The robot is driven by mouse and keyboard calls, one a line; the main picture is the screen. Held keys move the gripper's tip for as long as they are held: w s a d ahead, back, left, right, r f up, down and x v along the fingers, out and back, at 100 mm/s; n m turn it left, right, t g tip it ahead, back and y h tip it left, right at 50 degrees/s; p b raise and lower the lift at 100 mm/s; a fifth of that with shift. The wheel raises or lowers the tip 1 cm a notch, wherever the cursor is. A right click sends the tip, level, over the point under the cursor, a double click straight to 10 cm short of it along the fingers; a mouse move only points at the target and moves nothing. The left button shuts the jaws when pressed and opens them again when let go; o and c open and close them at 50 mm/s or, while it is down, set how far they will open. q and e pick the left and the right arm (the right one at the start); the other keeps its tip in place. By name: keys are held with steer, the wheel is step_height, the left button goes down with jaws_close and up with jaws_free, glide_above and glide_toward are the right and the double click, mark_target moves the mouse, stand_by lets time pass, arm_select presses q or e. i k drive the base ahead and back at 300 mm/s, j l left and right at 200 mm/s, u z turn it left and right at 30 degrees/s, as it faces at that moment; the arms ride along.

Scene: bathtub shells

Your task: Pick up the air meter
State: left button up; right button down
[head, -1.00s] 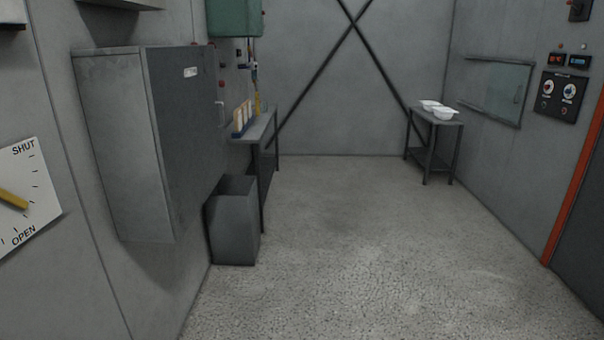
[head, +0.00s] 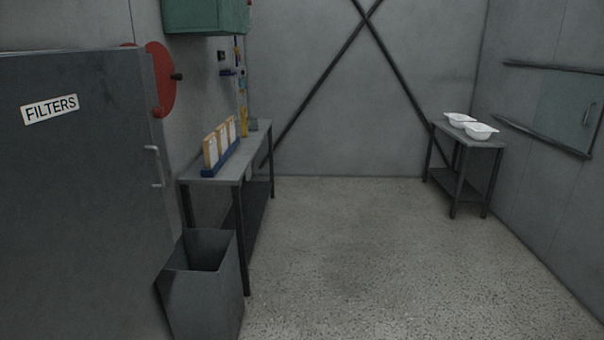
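I cannot make out an air meter for certain. A narrow grey table (head: 224,172) stands along the left wall. On it, boards with pale faces (head: 219,140) stand upright in a blue rack (head: 222,163). Behind them a slim yellow item (head: 244,122) stands at or hangs by the wall, with small blue and dark fittings above it, too small to identify. Neither of my grippers is in view.
A large grey cabinet marked FILTERS (head: 80,190) fills the near left. An open grey bin (head: 205,300) stands on the floor before the table. A small table (head: 470,142) at the right holds white basins (head: 470,126). The middle floor (head: 370,240) is clear.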

mark_target(243, 122)
steer(key=i, duration=4.55)
